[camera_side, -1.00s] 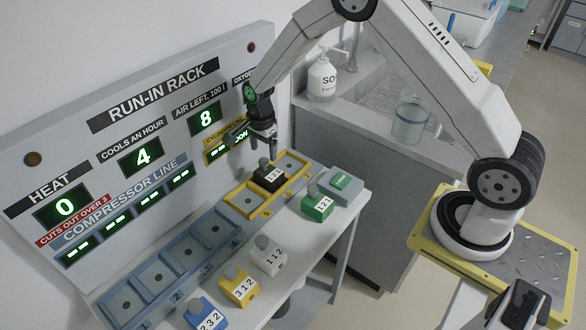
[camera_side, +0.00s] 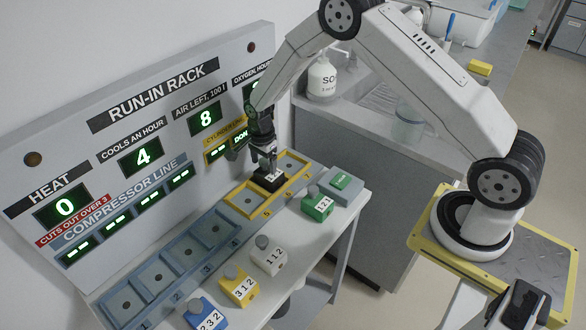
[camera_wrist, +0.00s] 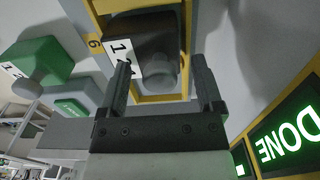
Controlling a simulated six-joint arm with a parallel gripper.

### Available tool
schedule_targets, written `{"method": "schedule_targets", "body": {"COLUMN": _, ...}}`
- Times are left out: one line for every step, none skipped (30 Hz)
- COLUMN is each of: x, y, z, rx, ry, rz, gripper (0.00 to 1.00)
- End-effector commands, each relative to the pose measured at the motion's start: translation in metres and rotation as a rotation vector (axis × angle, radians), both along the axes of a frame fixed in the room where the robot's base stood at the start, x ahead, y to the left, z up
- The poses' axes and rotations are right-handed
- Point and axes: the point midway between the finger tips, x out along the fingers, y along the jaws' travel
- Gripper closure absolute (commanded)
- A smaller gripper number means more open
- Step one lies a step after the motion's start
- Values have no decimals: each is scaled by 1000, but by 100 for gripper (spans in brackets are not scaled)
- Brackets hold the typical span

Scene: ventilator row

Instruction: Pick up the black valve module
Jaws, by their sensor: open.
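The black valve module (camera_side: 268,182) sits in a bay of the yellow-framed section (camera_side: 244,210) of the rack's shelf. In the wrist view the black module (camera_wrist: 145,35) has a white number label on one face and a grey round knob (camera_wrist: 158,72) on top. My gripper (camera_side: 264,165) is right above the module, pointing down. In the wrist view my open gripper (camera_wrist: 165,85) has one finger on each side of the knob, with gaps visible. Part of the label is hidden behind a finger.
A green module (camera_side: 317,207), a white one (camera_side: 268,257), a yellow one (camera_side: 239,287) and a blue one (camera_side: 205,316) stand along the table's front. The rack panel (camera_side: 130,130) rises close behind my gripper.

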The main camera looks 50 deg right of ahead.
Motion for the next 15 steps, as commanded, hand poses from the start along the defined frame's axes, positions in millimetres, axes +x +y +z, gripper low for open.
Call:
{"method": "schedule_targets", "body": {"x": 0, "y": 0, "z": 0, "rx": 0, "ry": 0, "rz": 0, "gripper": 16}}
{"method": "schedule_targets", "body": {"x": 0, "y": 0, "z": 0, "rx": 0, "ry": 0, "rz": 0, "gripper": 16}}
{"method": "schedule_targets", "body": {"x": 0, "y": 0, "z": 0, "rx": 0, "ry": 0, "rz": 0, "gripper": 29}}
{"method": "schedule_targets", "body": {"x": 0, "y": 0, "z": 0, "rx": 0, "ry": 0, "rz": 0, "gripper": 38}}
{"method": "schedule_targets", "body": {"x": 0, "y": 0, "z": 0, "rx": 0, "ry": 0, "rz": 0, "gripper": 48}}
{"method": "schedule_targets", "body": {"x": 0, "y": 0, "z": 0, "rx": 0, "ry": 0, "rz": 0, "gripper": 60}}
{"method": "schedule_targets", "body": {"x": 0, "y": 0, "z": 0, "rx": 0, "ry": 0, "rz": 0, "gripper": 70}}
{"method": "schedule_targets", "body": {"x": 0, "y": 0, "z": 0, "rx": 0, "ry": 0, "rz": 0, "gripper": 79}}
{"method": "schedule_targets", "body": {"x": 0, "y": 0, "z": 0, "rx": 0, "ry": 0, "rz": 0, "gripper": 92}}
{"method": "schedule_targets", "body": {"x": 0, "y": 0, "z": 0, "rx": 0, "ry": 0, "rz": 0, "gripper": 100}}
{"method": "schedule_targets", "body": {"x": 0, "y": 0, "z": 0, "rx": 0, "ry": 0, "rz": 0, "gripper": 100}}
{"method": "schedule_targets", "body": {"x": 0, "y": 0, "z": 0, "rx": 0, "ry": 0, "rz": 0, "gripper": 100}}
{"method": "schedule_targets", "body": {"x": 0, "y": 0, "z": 0, "rx": 0, "ry": 0, "rz": 0, "gripper": 100}}
{"method": "schedule_targets", "body": {"x": 0, "y": 0, "z": 0, "rx": 0, "ry": 0, "rz": 0, "gripper": 100}}
{"method": "schedule_targets", "body": {"x": 1, "y": 0, "z": 1, "rx": 0, "ry": -2, "rz": 0, "gripper": 100}}
